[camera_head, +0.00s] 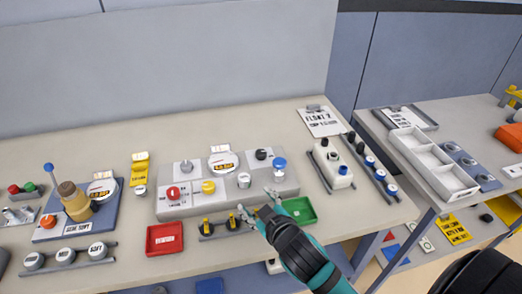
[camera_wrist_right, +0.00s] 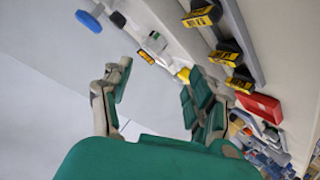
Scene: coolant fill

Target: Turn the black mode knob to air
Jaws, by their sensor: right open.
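The black knob (camera_head: 261,154) sits at the back right of the grey control panel (camera_head: 225,200), left of the blue knob (camera_head: 279,163). Its pointer setting is too small to read. In the right wrist view the blue knob (camera_wrist_right: 88,21) is at the top left, and a small dark knob (camera_wrist_right: 117,19) beside it looks like the black one. My right gripper (camera_head: 258,203) is open and empty at the panel's front right edge, apart from the black knob. Its spread fingers show in the right wrist view (camera_wrist_right: 160,92). My left gripper is not in view.
The panel also carries a red knob (camera_head: 173,193), a yellow knob (camera_head: 208,186), a white knob (camera_head: 244,180) and a round gauge (camera_head: 223,162). A red tray (camera_head: 165,239) and a green tray (camera_head: 301,210) lie in front. Yellow-black clips (camera_head: 206,227) stand close to the gripper.

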